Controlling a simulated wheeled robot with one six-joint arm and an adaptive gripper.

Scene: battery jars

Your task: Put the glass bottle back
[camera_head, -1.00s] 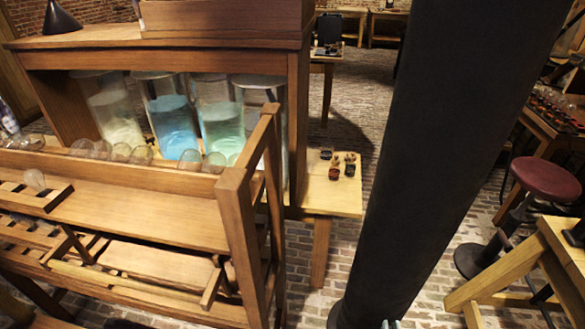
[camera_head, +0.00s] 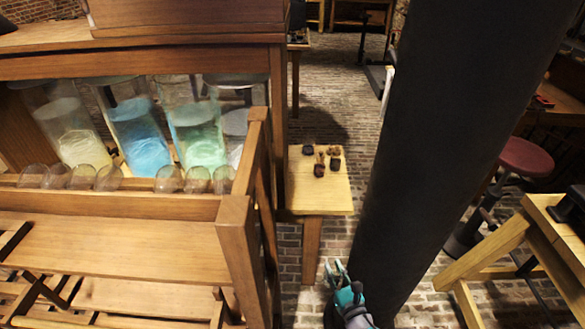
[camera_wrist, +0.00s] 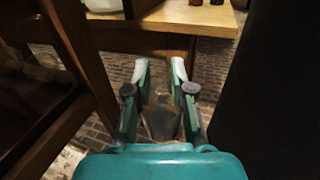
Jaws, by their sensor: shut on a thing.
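My gripper (camera_head: 338,272) is low in the head view, in front of the small wooden table (camera_head: 333,199) and beside my dark column. In the wrist view, my gripper (camera_wrist: 161,75) is shut on a see-through glass bottle (camera_wrist: 160,121), which sits between its green fingers. The bottle's outline is faint and partly hidden by the fingers. In the head view I cannot make it out. Several small dark bottles (camera_head: 319,170) with brown tops stand on the small table.
A wooden rack (camera_head: 110,206) holding a row of clear glass vessels (camera_head: 108,178) stands at left. Behind it are large glass jars with pale, blue (camera_head: 140,140) and green liquid. A red stool (camera_head: 525,157) and a wooden bench (camera_head: 540,240) are at right.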

